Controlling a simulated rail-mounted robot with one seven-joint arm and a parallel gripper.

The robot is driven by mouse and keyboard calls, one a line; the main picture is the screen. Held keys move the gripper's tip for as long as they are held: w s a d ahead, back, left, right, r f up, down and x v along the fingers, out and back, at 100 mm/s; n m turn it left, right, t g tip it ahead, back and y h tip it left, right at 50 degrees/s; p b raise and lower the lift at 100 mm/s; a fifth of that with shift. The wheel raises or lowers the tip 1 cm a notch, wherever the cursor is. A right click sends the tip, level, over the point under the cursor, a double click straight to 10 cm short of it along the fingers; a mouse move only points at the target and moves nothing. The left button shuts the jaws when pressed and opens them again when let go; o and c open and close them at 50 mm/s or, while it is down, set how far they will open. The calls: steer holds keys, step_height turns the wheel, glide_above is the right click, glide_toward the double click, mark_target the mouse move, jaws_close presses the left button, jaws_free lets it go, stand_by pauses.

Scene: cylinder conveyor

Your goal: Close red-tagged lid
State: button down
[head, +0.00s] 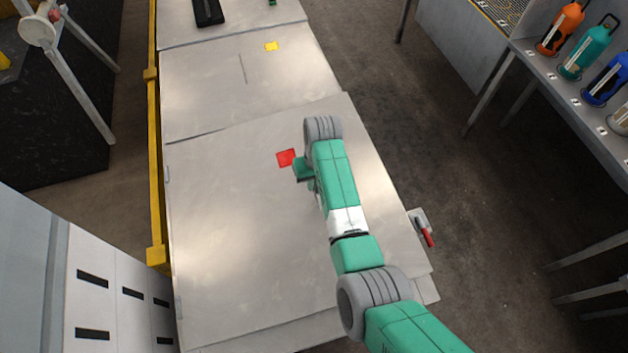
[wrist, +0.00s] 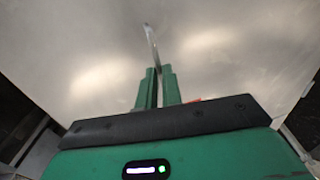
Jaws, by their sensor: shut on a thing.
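The red-tagged lid (head: 230,230) is a large shiny metal panel in the head view, with a red square tag (head: 286,158) near its upper middle. My gripper (head: 302,172) is just right of the tag, partly hidden by my own arm. In the wrist view my gripper (wrist: 158,88) is shut on a thin upright metal strip, apparently the lid handle (wrist: 151,42). The lid's surface (wrist: 85,65) fills most of that view. The lid's lower right edge lies apart from another metal edge under it; how far it is raised I cannot tell.
A yellow-tagged metal panel (head: 200,85) lies beyond the lid. A yellow rail (head: 155,190) runs along the left side. A red-handled tool (head: 424,228) is at the right edge. Bottles (head: 588,52) stand on a shelf at upper right. Open floor (head: 500,230) lies to the right.

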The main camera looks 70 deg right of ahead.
steer(key=shift+t+y, duration=0.5)
steer(key=f+b, duration=0.2)
steer(key=f, duration=0.1)
steer(key=s+f+b, duration=0.1)
steer(key=f, duration=0.1)
steer(key=shift+d+f+b, duration=0.25)
steer(key=shift+d+b, duration=0.05)
steer(key=shift+b, duration=0.1)
steer(key=shift+w+r, duration=0.1)
steer(key=c, duration=1.6)
jaws_free()
steer(key=shift+o, duration=0.2)
steer(key=p+v, duration=0.1)
steer(key=v, duration=0.7)
